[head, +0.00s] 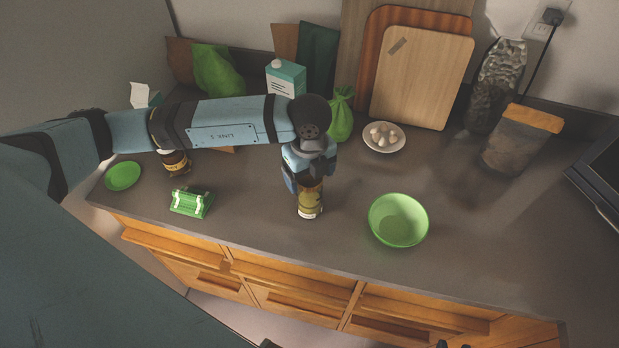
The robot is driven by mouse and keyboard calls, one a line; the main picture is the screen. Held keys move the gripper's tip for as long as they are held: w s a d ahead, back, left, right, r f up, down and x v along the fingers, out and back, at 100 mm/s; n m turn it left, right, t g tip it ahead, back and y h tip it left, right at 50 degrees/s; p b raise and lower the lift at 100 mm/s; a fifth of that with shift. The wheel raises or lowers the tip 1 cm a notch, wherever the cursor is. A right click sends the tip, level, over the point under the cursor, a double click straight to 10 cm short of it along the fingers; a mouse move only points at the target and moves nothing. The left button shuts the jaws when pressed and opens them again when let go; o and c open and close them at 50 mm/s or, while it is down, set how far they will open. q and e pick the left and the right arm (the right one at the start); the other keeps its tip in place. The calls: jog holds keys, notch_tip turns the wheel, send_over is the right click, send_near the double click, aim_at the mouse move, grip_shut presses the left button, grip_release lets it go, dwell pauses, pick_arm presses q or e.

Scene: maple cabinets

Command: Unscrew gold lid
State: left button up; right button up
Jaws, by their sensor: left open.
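A glass jar (310,203) with yellowish-green contents stands upright on the counter near its front edge. My left gripper (308,180) points straight down over the jar's top, with its fingers around the top area. It is open. The gold lid is hidden by the gripper, so I cannot tell whether the fingers touch it. My right gripper is not in view.
A green bowl (398,221) stands right of the jar. Left are a green-and-white item (191,202), a dark jar (176,163) and a green plate (123,176). Behind are a white bowl (384,138), a green bag (341,115) and cutting boards (421,75).

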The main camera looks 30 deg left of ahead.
pick_arm(q)
jog(key=c, duration=0.8)
jog(key=shift+f, duration=0.1)
jog(key=n+p, duration=0.1)
jog(key=n, duration=0.2)
jog(key=shift+s, duration=0.1)
jog(key=shift+n+p, duration=0.3)
jog(key=shift+n, duration=1.2)
